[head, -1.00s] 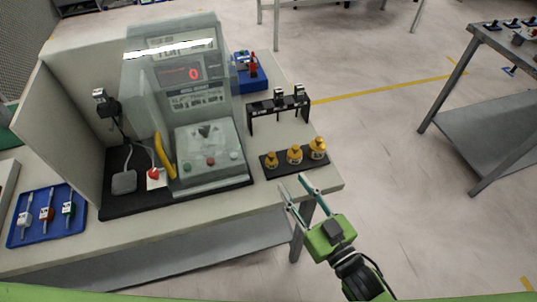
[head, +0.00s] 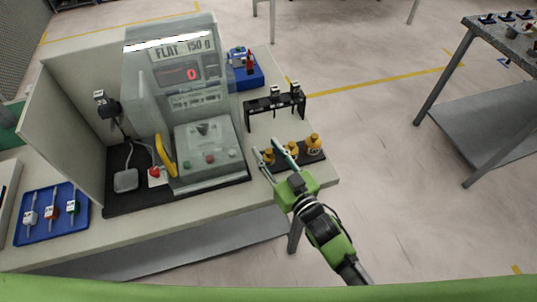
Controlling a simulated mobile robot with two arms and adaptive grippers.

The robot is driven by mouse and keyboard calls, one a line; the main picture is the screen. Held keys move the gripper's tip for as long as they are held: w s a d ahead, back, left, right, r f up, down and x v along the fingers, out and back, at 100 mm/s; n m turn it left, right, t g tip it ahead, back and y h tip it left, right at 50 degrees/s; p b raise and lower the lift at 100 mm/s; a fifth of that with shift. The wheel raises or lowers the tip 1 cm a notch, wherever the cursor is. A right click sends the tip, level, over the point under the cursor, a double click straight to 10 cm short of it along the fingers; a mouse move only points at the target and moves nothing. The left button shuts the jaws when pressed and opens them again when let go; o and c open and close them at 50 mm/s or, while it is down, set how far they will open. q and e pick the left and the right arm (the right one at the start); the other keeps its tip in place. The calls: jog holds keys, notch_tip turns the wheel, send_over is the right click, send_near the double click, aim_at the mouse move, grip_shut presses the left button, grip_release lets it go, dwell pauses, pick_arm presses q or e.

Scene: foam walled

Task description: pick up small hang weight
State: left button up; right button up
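The small hang weight (head: 268,157) is the leftmost and smallest of three brass weights standing in a row on a black tray (head: 314,158) at the table's right front. The middle weight (head: 292,149) and the largest weight (head: 314,143) stand to its right. My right gripper (head: 266,147) reaches in from the front right. Its two fingers are spread, with the small weight showing between them in the picture. I cannot tell whether the fingers touch it. The right finger passes close to the middle weight and partly covers it. My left gripper is not in view.
A grey machine (head: 205,147) with a red "0" display stands left of the weights. Behind them is a black rack (head: 275,101), and farther back a blue box (head: 244,74). A blue tray (head: 50,230) with several tools lies at far left. Another table (head: 480,115) stands at right.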

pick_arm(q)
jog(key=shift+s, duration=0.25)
pick_arm(e)
jog(key=shift+s, duration=0.1)
grip_shut()
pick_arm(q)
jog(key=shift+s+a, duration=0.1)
